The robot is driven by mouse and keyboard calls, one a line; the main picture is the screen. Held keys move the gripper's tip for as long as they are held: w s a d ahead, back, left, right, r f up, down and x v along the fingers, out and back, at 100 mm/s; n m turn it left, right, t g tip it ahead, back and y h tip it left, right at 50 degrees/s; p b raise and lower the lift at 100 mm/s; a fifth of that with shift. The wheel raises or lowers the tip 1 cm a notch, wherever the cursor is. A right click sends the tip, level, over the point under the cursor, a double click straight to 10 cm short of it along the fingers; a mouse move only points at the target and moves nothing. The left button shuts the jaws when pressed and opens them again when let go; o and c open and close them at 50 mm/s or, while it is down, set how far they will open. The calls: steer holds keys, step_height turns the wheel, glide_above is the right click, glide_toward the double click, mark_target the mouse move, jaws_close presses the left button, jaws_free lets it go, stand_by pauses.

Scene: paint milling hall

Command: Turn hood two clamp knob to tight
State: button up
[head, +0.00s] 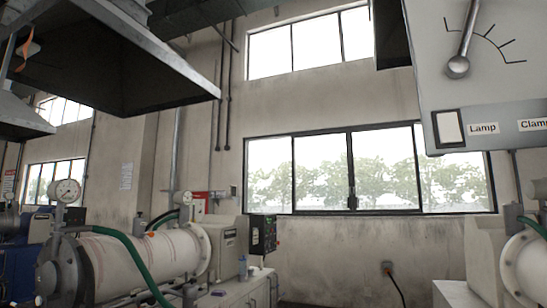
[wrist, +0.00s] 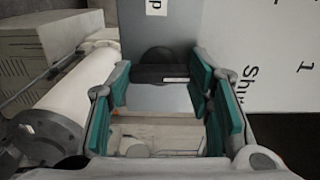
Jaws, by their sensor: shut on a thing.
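The clamp knob (wrist: 158,57) shows in the wrist view as a dark round knob with a black bar across it. A short white mark sits toward the right end of the bar, which lies roughly level in the picture. My gripper (wrist: 163,84) has its teal-padded fingers on either side of the bar and is shut on it. In the head view the hood panel (head: 478,88) is at the upper right, with a cut-off "Clamp" label (head: 534,124) at the picture's edge. The knob and my gripper are outside the head view. Any tight marking cannot be seen.
Left of the Clamp label are a Lamp label (head: 484,128) and white switch (head: 449,127). A damper lever (head: 460,58) sits above them. A white plate (wrist: 270,50) with "Shu" and "1" is right in the wrist view. A milling cylinder (head: 140,262) stands lower left.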

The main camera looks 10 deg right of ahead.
steer(key=shift+m, duration=0.3)
steer(key=o, duration=1.1)
steer(key=shift+o, duration=0.2)
steer(key=shift+s, duration=0.1)
steer(key=v, duration=1.2)
steer(key=shift+d, duration=0.1)
